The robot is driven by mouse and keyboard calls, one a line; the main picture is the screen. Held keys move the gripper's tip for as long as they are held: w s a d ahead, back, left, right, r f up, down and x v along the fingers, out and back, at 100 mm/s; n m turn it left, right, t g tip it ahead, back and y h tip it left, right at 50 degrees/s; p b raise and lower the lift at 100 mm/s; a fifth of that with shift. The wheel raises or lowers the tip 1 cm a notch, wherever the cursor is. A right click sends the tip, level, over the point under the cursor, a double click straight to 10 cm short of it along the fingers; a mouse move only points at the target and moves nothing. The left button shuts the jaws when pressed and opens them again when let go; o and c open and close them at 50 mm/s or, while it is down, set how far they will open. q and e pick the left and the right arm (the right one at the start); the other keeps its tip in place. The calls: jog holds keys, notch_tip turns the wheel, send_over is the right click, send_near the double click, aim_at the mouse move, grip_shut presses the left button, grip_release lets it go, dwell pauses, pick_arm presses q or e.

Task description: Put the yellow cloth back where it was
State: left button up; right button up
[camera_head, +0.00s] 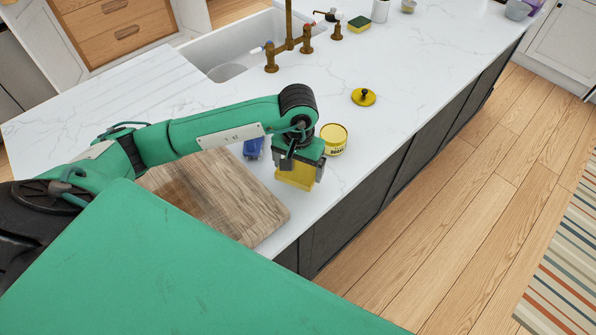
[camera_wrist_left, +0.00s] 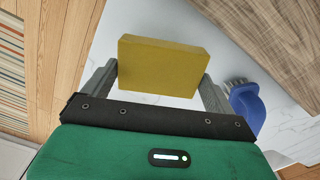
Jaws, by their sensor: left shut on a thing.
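The yellow cloth (camera_head: 295,177) looks like a flat, thick yellow block. My left gripper (camera_head: 299,166) is shut on it, pointing down over the white counter near its front edge, right of the cutting board. In the left wrist view the cloth (camera_wrist_left: 162,66) sits between the two grey fingers of the left gripper (camera_wrist_left: 157,82). White counter shows beyond it. I cannot tell whether its lower edge touches the counter. My right gripper is not in view.
A wooden cutting board (camera_head: 215,195) lies left of the gripper. A blue brush (camera_head: 253,148) and a yellow tin (camera_head: 334,139) stand close by. A yellow lid with a black knob (camera_head: 363,97) lies farther back.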

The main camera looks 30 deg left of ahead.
aim_at(298, 170)
pick_arm(q)
jog(key=shift+f, duration=0.5)
notch_tip(298, 170, down, 3)
jog(key=shift+f+p, duration=0.1)
jog(key=shift+p, duration=0.55)
jog(key=shift+f, duration=0.1)
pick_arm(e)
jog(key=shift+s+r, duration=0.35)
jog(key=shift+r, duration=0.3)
pick_arm(q)
jog(key=shift+f+b, duration=0.25)
jog(key=shift+b, duration=0.15)
jog(key=o, duration=0.6)
jog(key=shift+r, duration=0.1)
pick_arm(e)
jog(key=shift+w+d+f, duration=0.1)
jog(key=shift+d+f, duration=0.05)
pick_arm(q)
jog(key=shift+r, duration=0.1)
